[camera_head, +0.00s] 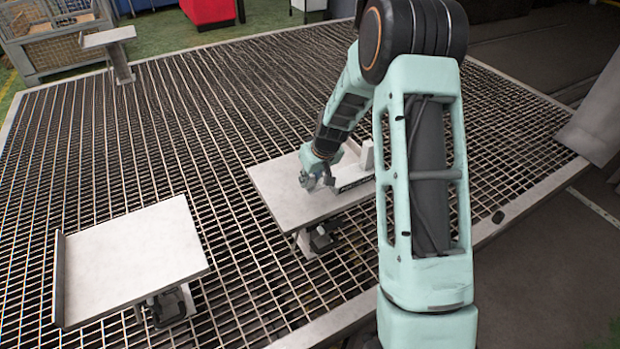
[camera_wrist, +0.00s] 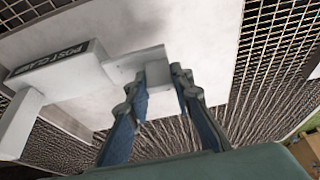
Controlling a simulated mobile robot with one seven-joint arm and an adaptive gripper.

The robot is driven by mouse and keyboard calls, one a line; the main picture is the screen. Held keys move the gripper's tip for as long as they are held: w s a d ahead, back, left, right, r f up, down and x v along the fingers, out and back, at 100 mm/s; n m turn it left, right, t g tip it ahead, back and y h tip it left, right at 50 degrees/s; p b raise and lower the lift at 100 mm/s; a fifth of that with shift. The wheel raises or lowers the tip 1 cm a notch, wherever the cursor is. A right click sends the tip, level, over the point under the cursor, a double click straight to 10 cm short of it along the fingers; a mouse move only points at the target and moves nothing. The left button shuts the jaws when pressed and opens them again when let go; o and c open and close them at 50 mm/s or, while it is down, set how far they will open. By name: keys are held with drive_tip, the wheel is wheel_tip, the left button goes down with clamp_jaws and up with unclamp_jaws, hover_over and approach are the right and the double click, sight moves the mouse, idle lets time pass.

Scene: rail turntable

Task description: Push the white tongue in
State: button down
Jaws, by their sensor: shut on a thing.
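The white tongue (camera_wrist: 128,66) shows in the wrist view, sticking out from the right end of a white block labelled "POST CLAMP" (camera_wrist: 68,85). My gripper (camera_wrist: 160,80) has its two fingers on either side of the small tab at the tongue's outer end and is shut on it. A length of tongue shows between the clamp body and my fingers. In the head view the clamp (camera_head: 354,178) lies on a pale table plate (camera_head: 290,206), partly behind my arm. My gripper (camera_head: 314,180) is at the clamp's left end there, and the tongue is hard to make out.
A second pale plate (camera_head: 132,255) with a raised left edge stands at the front left. A small stand (camera_head: 108,40) and a wire crate (camera_head: 55,45) are at the back left. The floor is dark metal grating (camera_head: 190,130), mostly clear between the stands.

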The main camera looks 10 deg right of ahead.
drive_tip(key=d+b, duration=0.1)
drive_tip(key=w+d, duration=0.1)
drive_tip(key=d, duration=0.1)
drive_tip(key=w+d+b, duration=0.1)
drive_tip(key=d, duration=0.1)
drive_tip(key=shift+d+f+b, duration=0.1)
drive_tip(key=shift+d+b, duration=0.1)
drive_tip(key=shift+b, duration=0.1)
drive_tip(key=shift+d, duration=0.5)
drive_tip(key=c, duration=1.7)
unclamp_jaws()
drive_tip(key=shift+r, duration=0.25)
drive_tip(key=v, duration=1.1)
drive_tip(key=shift+s+r, duration=0.2)
drive_tip(key=shift+r, duration=0.15)
